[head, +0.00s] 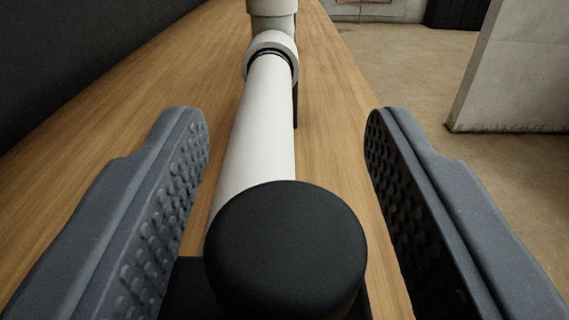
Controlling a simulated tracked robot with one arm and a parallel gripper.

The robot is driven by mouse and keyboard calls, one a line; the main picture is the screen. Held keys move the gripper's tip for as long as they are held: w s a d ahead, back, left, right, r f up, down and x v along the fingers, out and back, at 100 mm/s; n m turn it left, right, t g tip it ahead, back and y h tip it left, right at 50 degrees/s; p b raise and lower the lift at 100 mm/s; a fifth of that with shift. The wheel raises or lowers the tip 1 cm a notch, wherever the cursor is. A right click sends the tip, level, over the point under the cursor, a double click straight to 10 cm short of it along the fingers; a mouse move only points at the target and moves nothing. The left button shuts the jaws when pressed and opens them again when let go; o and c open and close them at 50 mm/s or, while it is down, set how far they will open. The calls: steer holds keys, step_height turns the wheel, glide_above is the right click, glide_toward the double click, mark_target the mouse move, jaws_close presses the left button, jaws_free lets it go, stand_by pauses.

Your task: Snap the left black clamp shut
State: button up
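My gripper (284,120) is open, with one grey studded finger at the left and one at the right. A black part with a round, flat face (285,245) sits low in the middle between the fingers, with a gap to each. It appears to belong to a black clamp; a darker black piece (185,292) shows beneath it at the lower left. The rest of the clamp is hidden or out of frame, so I cannot tell how its jaw stands. A white pipe (256,140) runs away behind the round part.
The pipe ends in a grey-white collar fitting (270,52) farther back. A wooden surface (120,110) lies under it. A dark wall (70,50) rises at the left. A concrete block (515,75) stands on open floor (410,65) at the right.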

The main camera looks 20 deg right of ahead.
steer(key=b+v, duration=1.3)
steer(key=shift+s, duration=0.3)
stand_by(0.4)
steer(key=shift+s+a+b, duration=0.1)
steer(key=shift+b, duration=0.3)
